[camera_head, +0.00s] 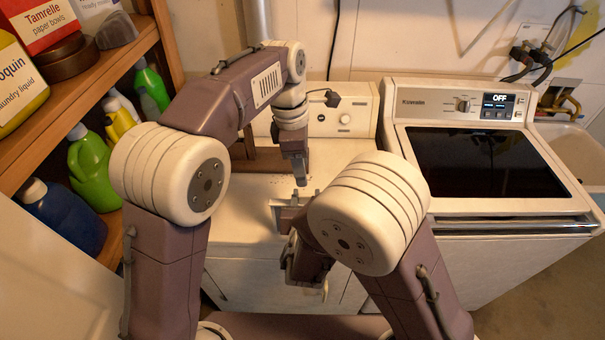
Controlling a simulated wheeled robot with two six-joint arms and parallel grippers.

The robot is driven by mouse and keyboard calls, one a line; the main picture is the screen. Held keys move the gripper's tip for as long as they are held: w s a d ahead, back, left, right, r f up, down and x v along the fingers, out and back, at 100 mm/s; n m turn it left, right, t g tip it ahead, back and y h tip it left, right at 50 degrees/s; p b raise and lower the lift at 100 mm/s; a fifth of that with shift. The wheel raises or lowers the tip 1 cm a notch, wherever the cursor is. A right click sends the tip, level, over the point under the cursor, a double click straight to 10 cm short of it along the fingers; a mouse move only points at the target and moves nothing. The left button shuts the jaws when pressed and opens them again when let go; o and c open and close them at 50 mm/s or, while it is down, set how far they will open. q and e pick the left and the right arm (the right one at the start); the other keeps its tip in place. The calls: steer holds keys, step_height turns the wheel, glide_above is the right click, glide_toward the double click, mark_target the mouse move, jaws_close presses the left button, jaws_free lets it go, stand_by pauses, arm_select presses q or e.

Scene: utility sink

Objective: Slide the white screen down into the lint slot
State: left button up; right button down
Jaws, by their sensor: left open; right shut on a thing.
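My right gripper (291,212) is low over the front part of the white dryer top, its fingers partly hidden behind my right arm. It is shut on a small pale piece, which looks like the white screen (277,205); only its upper edge and left side show. My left gripper (300,178) points down just above and behind it, open and empty, close to the dryer top. The lint slot is not clearly visible; small dark marks (317,191) show on the top beside the grippers. I cannot tell whether the screen touches the slot.
The left dryer (350,118) has a raised back panel with a knob. A washer (485,160) with a dark lid and an OFF display stands to the right. A wooden shelf (120,75) with several bottles is at the left. A sink (572,150) is far right.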

mark_target(306, 195)
arm_select(q)
steer(key=f, duration=0.7)
steer(key=d+f, duration=0.1)
steer(key=f, duration=0.3)
steer(key=shift+d, duration=0.1)
jaws_close()
arm_select(e)
steer(key=c, duration=0.8)
jaws_free()
steer(key=shift+o, duration=0.2)
